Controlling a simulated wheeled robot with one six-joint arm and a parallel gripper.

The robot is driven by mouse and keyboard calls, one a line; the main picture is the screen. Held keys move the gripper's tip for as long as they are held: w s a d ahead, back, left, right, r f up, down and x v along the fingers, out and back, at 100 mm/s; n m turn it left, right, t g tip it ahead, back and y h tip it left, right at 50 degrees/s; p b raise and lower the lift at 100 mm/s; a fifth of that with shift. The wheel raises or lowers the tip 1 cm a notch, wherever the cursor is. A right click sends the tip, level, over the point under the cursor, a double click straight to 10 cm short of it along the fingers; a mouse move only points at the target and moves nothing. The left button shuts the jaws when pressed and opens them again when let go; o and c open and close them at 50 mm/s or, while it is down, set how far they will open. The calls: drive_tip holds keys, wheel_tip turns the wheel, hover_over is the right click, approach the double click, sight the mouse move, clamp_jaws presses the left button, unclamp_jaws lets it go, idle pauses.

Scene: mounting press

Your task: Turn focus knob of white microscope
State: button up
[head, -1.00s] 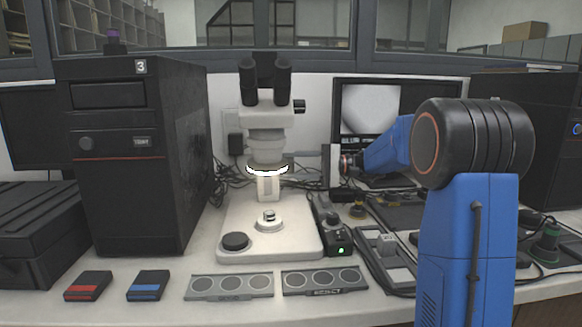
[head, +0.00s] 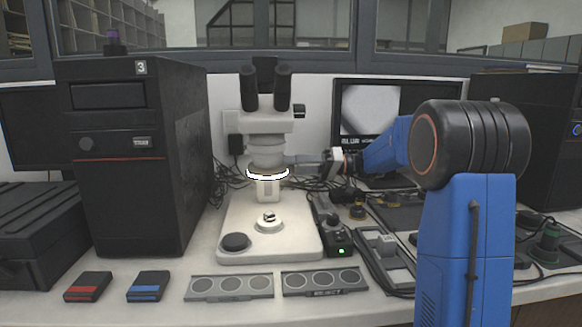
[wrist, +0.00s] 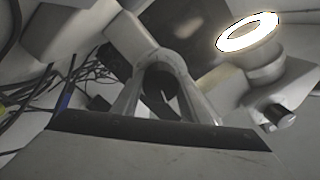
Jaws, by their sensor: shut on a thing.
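The white microscope (head: 268,125) stands upright at the middle of the bench with its ring light lit. Its eyepieces are black. My gripper (head: 305,160) reaches in from the right, beside the column behind the microscope head. In the wrist view, my two grey fingers (wrist: 160,75) close together on the dark focus knob (wrist: 155,82), which they largely hide. The focus knob cannot be made out in the head view. Another black knob (head: 299,111) sits higher on the right of the head and is not touched. A small sample (head: 269,216) sits on the base's stage.
A monitor (head: 370,110) behind my arm shows a pale round image with text that seems to start with "BLUR". A black tower (head: 130,160) stands left of the microscope. Slotted trays (head: 230,287) lie in front. A control box (head: 333,235) and cables (head: 310,180) lie right of the base.

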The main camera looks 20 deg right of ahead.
drive_tip(key=n, duration=0.5)
drive_tip(key=shift+n, duration=0.4)
drive_tip(key=n, duration=0.5)
drive_tip(key=shift+s, duration=0.1)
drive_tip(key=shift+n, duration=0.4)
drive_tip(key=o, duration=1)
drive_tip(key=shift+o, duration=0.2)
drive_tip(key=shift+r, duration=0.1)
wheel_tip(320, 180, up, 10)
drive_tip(key=shift+f, duration=0.1)
drive_tip(key=shift+s, duration=0.1)
idle(0.7)
